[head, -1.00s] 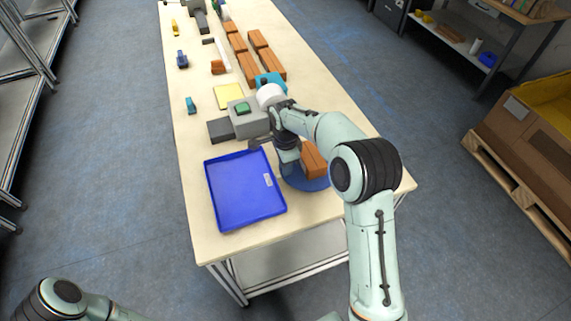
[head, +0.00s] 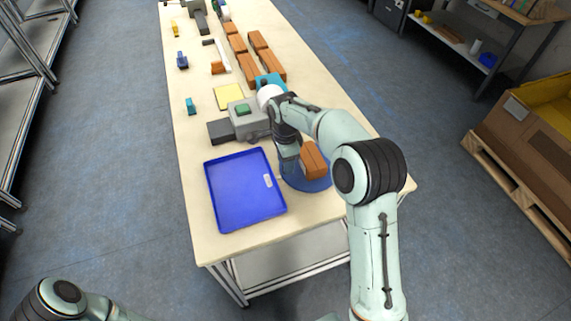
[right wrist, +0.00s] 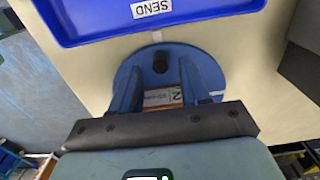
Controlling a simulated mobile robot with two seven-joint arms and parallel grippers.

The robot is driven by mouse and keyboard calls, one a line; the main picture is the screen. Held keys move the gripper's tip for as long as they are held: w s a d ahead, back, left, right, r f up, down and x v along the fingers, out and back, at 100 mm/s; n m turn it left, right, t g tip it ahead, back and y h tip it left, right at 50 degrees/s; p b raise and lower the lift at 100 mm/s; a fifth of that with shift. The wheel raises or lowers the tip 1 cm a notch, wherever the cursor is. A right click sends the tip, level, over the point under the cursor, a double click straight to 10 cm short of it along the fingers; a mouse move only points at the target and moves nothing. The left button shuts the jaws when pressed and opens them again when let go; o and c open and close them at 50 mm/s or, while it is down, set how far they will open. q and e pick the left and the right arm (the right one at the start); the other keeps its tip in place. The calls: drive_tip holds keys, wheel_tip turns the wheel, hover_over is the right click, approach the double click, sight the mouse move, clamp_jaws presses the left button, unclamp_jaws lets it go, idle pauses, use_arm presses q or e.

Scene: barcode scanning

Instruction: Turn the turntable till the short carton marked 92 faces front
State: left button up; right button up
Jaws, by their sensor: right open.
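The blue round turntable (head: 322,184) is at the near right of the table, partly hidden by my arm. A brown carton (head: 314,160) stands on it. In the right wrist view, the carton (right wrist: 160,97) shows a white label with a 2, partly hidden behind my gripper; I cannot read the full number. A dark knob (right wrist: 160,62) stands up from the disc near its edge. My right gripper (right wrist: 160,72) is open above the disc, its blue fingers on either side of the knob in the picture. Contact cannot be told. My left gripper is outside the views.
A blue tray (head: 212,208) marked SEND lies left of the turntable. A grey device with a green top (head: 243,109) stands behind the tray. Several brown cartons (head: 248,68) and a yellow pad (head: 229,97) are farther back. Bare table lies at the front right.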

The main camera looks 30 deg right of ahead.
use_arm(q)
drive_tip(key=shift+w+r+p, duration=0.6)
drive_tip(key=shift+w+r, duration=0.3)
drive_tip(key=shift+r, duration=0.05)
use_arm(e)
wheel_tip(320, 180, up, 11)
drive_tip(key=shift+f, duration=0.15)
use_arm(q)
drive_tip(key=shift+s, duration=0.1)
